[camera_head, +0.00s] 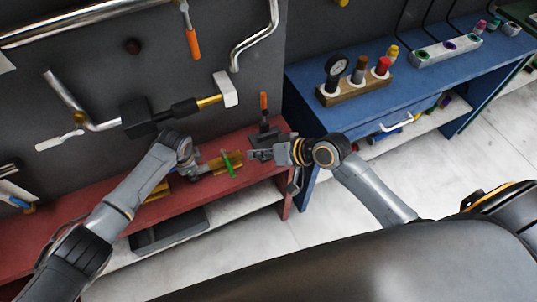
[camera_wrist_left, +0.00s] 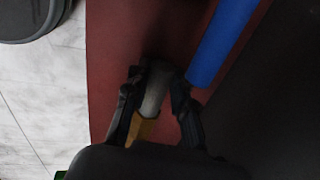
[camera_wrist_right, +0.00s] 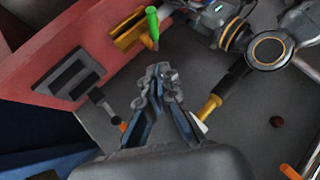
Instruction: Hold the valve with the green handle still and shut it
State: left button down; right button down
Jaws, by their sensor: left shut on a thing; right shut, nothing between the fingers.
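My left gripper (camera_head: 194,164) is at the valve's left end. In the left wrist view its fingers (camera_wrist_left: 157,90) are shut around a pale grey cylinder with brass below it (camera_wrist_left: 142,129). My right gripper (camera_head: 253,154) is shut and empty, to the right of the handle and apart from it.
The red bench (camera_head: 255,139) holds a dark fixture with an orange-handled lever (camera_head: 264,106) behind my right gripper. A blue pipe (camera_wrist_left: 222,38) lies beside my left fingers. Pipes and a large valve (camera_head: 150,115) hang on the grey wall. A blue bench (camera_head: 310,84) stands to the right.

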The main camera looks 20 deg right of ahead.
jog(key=v, duration=0.5)
jog(key=shift+s+a, duration=0.3)
jog(key=shift+s, duration=0.05)
pick_arm(q)
jog(key=c, duration=1)
grip_release()
jog(key=shift+c, duration=0.2)
jog(key=shift+r, duration=0.15)
